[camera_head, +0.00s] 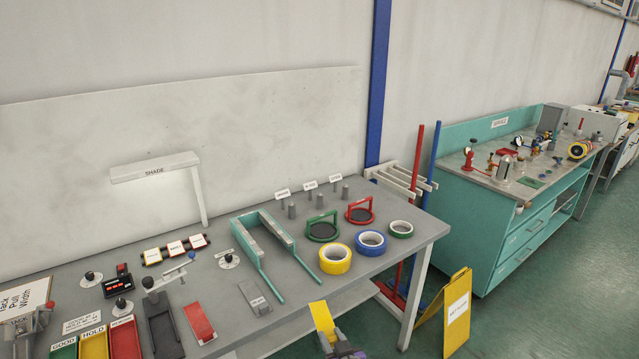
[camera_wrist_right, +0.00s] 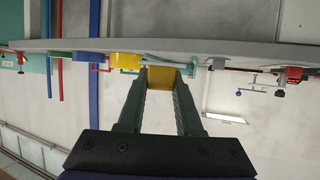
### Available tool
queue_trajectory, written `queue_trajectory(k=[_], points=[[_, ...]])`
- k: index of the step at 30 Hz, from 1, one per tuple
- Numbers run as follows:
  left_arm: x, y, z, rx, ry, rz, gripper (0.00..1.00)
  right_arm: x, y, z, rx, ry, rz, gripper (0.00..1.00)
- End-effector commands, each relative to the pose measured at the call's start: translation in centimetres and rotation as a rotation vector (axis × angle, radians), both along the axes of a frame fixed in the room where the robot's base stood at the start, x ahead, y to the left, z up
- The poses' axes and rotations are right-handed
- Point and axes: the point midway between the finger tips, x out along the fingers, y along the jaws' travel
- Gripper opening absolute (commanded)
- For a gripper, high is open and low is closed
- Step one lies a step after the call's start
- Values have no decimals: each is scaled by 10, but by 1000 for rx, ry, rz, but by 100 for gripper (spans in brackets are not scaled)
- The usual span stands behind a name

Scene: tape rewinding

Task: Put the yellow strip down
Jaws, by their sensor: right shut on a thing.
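The yellow strip (camera_head: 323,318) stands up from my right gripper (camera_head: 342,351) at the bottom of the head view, in front of the bench's front edge. In the right wrist view the right gripper (camera_wrist_right: 160,82) is shut on the yellow strip (camera_wrist_right: 160,77), which spans between its two fingertips. The strip appears clear of the grey bench (camera_head: 290,310). Its lower end is hidden by the gripper. My left gripper is not in view.
Yellow (camera_head: 335,259), blue (camera_head: 371,243) and green (camera_head: 401,229) tape rolls lie at the bench's right. A teal frame (camera_head: 265,262) and a red block (camera_head: 199,322) lie left of them. A yellow floor sign (camera_head: 457,308) stands right of the bench. The bench's front right corner is bare.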

Motion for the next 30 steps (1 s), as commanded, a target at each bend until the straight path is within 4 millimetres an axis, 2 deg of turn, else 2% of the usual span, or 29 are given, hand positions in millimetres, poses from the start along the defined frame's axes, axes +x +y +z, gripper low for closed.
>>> queue_trajectory(k=[1,3,6,10,15,30], points=[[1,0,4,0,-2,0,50,4,-31,-7,-3,-2,-55,0],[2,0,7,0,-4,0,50,4,-64,-17,-2,-4,-117,0],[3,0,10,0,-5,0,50,1,-103,-27,-1,-5,-188,0],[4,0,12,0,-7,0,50,-4,-135,-35,0,-7,-248,0],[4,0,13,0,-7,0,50,-7,-149,-39,1,-8,-274,0],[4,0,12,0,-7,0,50,-8,-148,-39,1,-8,-273,0]])
